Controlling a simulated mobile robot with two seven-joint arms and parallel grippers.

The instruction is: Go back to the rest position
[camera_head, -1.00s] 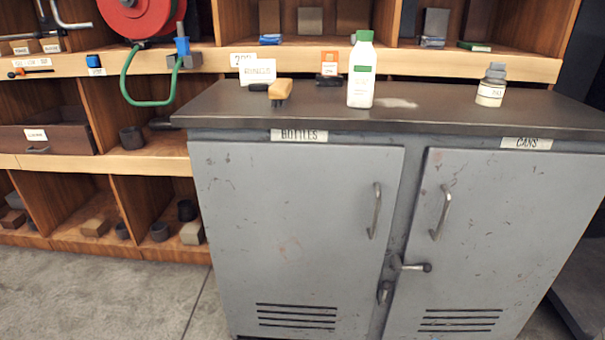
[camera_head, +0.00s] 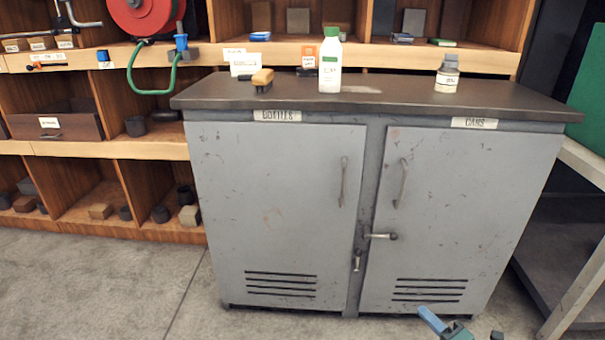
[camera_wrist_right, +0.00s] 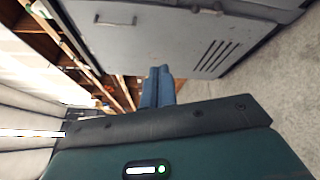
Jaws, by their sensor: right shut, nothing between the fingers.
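My right gripper (camera_head: 432,320) shows at the bottom of the head view, in front of the cabinet's lower right door. Its blue fingers are together and empty; they also show in the right wrist view (camera_wrist_right: 158,85). My left gripper is in neither view. The grey metal cabinet (camera_head: 270,200) stands ahead with both doors shut, labelled BOTTLES on the left and CANS on the right. My right gripper appears apart from it.
Wooden shelving (camera_head: 160,150) is behind and left. A pale-framed bench (camera_head: 578,270) stands at right. The floor (camera_head: 90,285) at left is clear.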

